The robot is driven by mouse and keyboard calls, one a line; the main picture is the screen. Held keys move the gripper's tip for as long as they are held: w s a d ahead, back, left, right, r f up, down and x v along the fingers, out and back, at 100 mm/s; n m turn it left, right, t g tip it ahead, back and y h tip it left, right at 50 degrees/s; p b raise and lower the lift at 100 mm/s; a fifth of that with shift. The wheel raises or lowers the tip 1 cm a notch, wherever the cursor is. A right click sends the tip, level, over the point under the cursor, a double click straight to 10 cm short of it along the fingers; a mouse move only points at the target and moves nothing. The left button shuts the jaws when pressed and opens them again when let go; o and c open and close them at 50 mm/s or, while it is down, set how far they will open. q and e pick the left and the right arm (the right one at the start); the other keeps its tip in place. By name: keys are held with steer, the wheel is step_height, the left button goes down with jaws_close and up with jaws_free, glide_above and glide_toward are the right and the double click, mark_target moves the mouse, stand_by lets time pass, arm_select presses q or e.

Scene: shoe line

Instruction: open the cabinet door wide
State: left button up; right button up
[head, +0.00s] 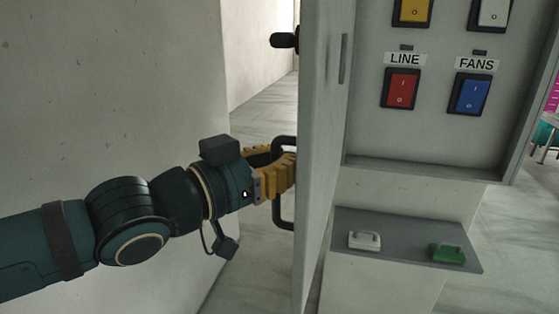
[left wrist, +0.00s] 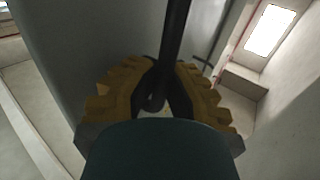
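The cabinet door (head: 321,150) stands swung out from the cabinet, seen nearly edge-on in the head view. Its black handle (head: 283,211) is on the outer face, toward the left. My left gripper (head: 283,172) has its yellow fingers at the handle. In the left wrist view the dark handle bar (left wrist: 174,45) runs down between the yellow fingers (left wrist: 157,95), which close around it. The door face (left wrist: 100,40) fills the upper left there. The cabinet inside (head: 424,130) shows a panel with switches labelled LINE and FANS. My right gripper is in neither view.
A grey shelf (head: 350,259) below the panel carries a white item (head: 364,240) and a green item (head: 447,253) with handles. A black knob (head: 284,40) sticks out left of the door's upper part. A pale wall (head: 110,80) stands close behind my left arm.

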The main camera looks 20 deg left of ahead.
arm_select(q)
steer(key=o, duration=0.5)
steer(key=shift+s+f, duration=0.1)
steer(key=shift+f, duration=0.05)
steer(key=shift+o, duration=0.2)
steer(key=shift+s, duration=0.1)
steer(key=v, duration=1.2)
